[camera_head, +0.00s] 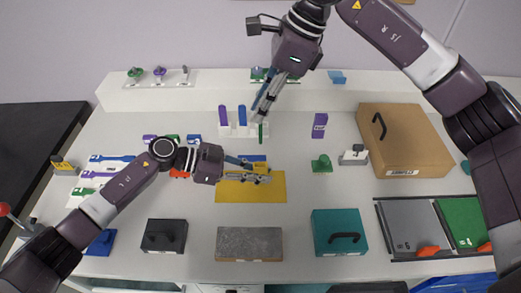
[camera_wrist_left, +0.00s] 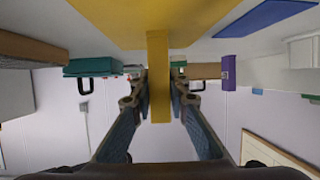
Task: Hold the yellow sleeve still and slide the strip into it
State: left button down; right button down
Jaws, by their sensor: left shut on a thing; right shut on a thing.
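The yellow sleeve (camera_wrist_left: 158,75) stands between the fingers of my left gripper (camera_wrist_left: 158,95), which is shut on it. In the head view my left gripper (camera_head: 268,172) is low over the yellow mat (camera_head: 230,193), and the sleeve's outline blends with the mat. My right gripper (camera_head: 262,110) comes down from above, farther back, shut on a thin green strip (camera_head: 260,132). The strip points down in front of the white rack (camera_head: 233,131); I cannot tell whether it touches the rack. Strip and sleeve are apart.
A purple strip (camera_head: 223,115) and a blue strip (camera_head: 242,115) stand in the rack. A purple block (camera_head: 319,125), a green piece (camera_head: 322,164) and a cardboard box (camera_head: 405,145) are to the right. A grey slab (camera_head: 249,242) and teal box (camera_head: 340,218) lie in front.

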aim_at(261, 143)
jog(key=f+m, duration=0.1)
jog(key=m+t, duration=0.1)
jog(key=m, duration=0.1)
jog(key=shift+f, duration=0.35)
jog(key=m, duration=0.1)
jog(key=f+m+t, duration=0.1)
jog(key=m, duration=0.1)
jog(key=f+m+t+h, duration=0.1)
jog(key=m, duration=0.3)
jog(key=f+m+t+h, duration=0.1)
jog(key=m, duration=0.1)
jog(key=m+h, duration=0.1)
jog(key=m, duration=0.1)
jog(key=f+m+h, duration=0.1)
jog(key=m, duration=0.1)
jog(key=shift+m, duration=0.3)
jog(key=shift+f, duration=0.2)
jog(key=shift+f, duration=2.35)
jog(key=shift+f, duration=0.1)
jog(key=shift+f, duration=2.5)
